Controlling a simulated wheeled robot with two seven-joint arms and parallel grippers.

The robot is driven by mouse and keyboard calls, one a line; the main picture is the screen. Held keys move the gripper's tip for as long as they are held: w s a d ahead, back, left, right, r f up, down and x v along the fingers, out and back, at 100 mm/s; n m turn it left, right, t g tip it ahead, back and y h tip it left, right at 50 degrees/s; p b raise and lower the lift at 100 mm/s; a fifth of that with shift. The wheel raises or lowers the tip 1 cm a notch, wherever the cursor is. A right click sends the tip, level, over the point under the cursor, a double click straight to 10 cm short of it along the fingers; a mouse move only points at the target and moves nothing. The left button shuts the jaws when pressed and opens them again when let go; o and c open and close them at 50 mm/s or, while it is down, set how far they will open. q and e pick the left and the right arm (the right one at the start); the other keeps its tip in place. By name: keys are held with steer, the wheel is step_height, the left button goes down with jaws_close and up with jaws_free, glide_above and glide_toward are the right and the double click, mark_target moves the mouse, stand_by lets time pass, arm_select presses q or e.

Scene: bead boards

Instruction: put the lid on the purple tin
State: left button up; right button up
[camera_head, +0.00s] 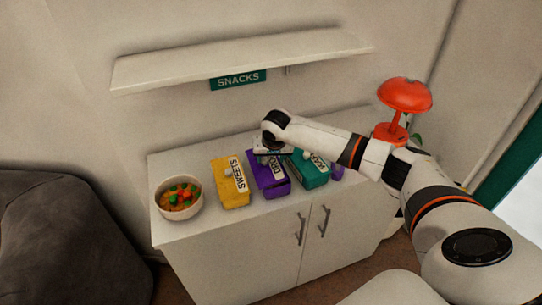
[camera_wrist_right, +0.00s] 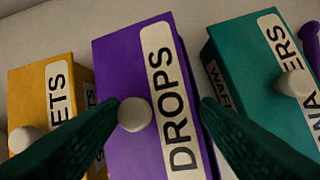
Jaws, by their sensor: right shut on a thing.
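The purple tin (camera_head: 272,187) labelled DROPS stands on the cabinet between a yellow and a teal tin. Its purple lid (camera_wrist_right: 125,75), with a round pale knob and a white DROPS label, fills the middle of the right wrist view. My right gripper (camera_head: 270,155) is over the back part of the purple tin. In the right wrist view its two dark fingers (camera_wrist_right: 160,105) lie along both long sides of the lid, shut on it. The lid lies over the tin; I cannot tell whether it rests fully on the rim. My left gripper is not in view.
The yellow SWEETS tin (camera_head: 231,190) stands close on the left, the teal WAFERS tin (camera_head: 309,177) close on the right. A bowl of colourful pieces (camera_head: 179,212) is at the cabinet's left end. A red lamp (camera_head: 404,95) stands at the right. A shelf (camera_head: 240,57) hangs above.

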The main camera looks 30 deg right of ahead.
steer(key=shift+s+f, duration=0.25)
steer(key=shift+f, duration=0.4)
steer(key=shift+s+d+r+p, duration=0.1)
steer(key=shift+s+d+p, duration=0.1)
steer(key=shift+p, duration=0.25)
steer(key=shift+s+d+r, duration=0.1)
steer(key=shift+s+d, duration=0.05)
steer(key=shift+d, duration=0.1)
steer(key=shift+d+p, duration=0.25)
steer(key=shift+p, duration=0.1)
steer(key=shift+a+r, duration=0.1)
steer(key=shift+r, duration=0.1)
steer(key=shift+w+r+p, duration=0.2)
steer(key=shift+p, duration=0.4)
steer(key=shift+s+f, duration=0.1)
steer(key=shift+f, duration=0.4)
stand_by(0.6)
steer(key=shift+p, duration=0.55)
